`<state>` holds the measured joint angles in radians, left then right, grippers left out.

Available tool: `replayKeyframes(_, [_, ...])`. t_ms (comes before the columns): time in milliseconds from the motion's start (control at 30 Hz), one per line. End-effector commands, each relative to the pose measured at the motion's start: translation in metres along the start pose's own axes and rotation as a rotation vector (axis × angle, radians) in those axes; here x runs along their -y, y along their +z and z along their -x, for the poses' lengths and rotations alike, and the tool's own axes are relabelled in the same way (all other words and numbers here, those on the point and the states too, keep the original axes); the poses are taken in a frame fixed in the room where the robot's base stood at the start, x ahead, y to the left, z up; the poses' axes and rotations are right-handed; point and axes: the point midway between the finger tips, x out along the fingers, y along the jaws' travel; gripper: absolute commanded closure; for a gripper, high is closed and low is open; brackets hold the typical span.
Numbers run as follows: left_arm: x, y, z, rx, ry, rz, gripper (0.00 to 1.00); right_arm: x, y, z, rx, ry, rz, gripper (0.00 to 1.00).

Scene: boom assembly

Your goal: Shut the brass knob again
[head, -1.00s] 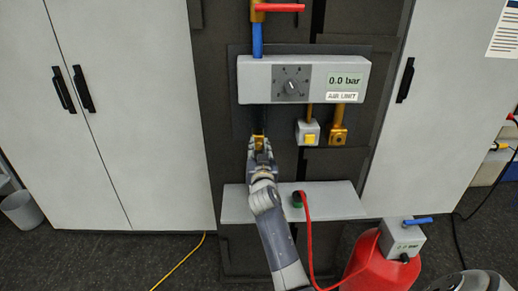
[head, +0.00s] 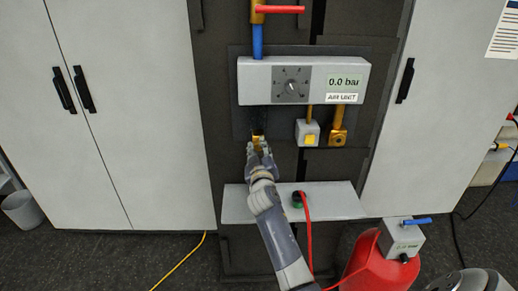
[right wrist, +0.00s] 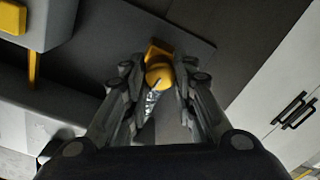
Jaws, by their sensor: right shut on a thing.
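The brass knob (head: 258,140) is below the left end of the grey air unit (head: 300,82), whose display reads 0.0 bar. My right gripper (head: 258,150) is at the knob from below. In the right wrist view the knob (right wrist: 160,75) is a rounded yellow piece between the two fingers of my right gripper (right wrist: 158,82), which is shut on it. A yellow fitting shows behind it, and a pale streak shows just below it. The fingers hide part of the knob in the head view. My left gripper is not in view.
A grey shelf (head: 335,203) with a green-and-red hose socket lies below the unit. A red tank (head: 375,268) stands at lower right. A red-handled valve (head: 278,9) is above.

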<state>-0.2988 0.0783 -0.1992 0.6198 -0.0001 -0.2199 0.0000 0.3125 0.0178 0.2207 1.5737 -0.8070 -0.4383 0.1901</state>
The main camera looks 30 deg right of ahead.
Motion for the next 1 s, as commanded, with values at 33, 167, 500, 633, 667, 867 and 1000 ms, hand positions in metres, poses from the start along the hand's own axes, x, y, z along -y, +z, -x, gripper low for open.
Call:
replayKeyframes(33, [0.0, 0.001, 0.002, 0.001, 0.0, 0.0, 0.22, -0.002, -0.002, -0.001, 0.0, 0.002, 0.048, 0.99])
replayKeyframes(167, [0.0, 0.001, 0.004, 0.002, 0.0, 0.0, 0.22, -0.002, -0.002, -0.001, 0.002, 0.002, 0.172, 0.99])
replayKeyframes(500, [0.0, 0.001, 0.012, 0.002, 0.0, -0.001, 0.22, -0.002, -0.003, -0.001, 0.011, 0.004, 0.496, 0.99])
replayKeyframes(633, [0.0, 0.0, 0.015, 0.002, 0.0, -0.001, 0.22, -0.002, -0.003, -0.001, 0.016, 0.005, 0.619, 0.99])
replayKeyframes(667, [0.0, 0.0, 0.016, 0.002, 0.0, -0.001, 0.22, -0.002, -0.003, -0.001, 0.016, 0.006, 0.648, 0.99])
replayKeyframes(867, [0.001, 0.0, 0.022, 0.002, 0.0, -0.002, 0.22, -0.003, -0.004, -0.001, 0.021, 0.007, 0.837, 0.99])
replayKeyframes(1000, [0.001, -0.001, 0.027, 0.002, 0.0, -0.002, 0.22, -0.003, -0.004, -0.001, 0.025, 0.008, 0.971, 0.99])
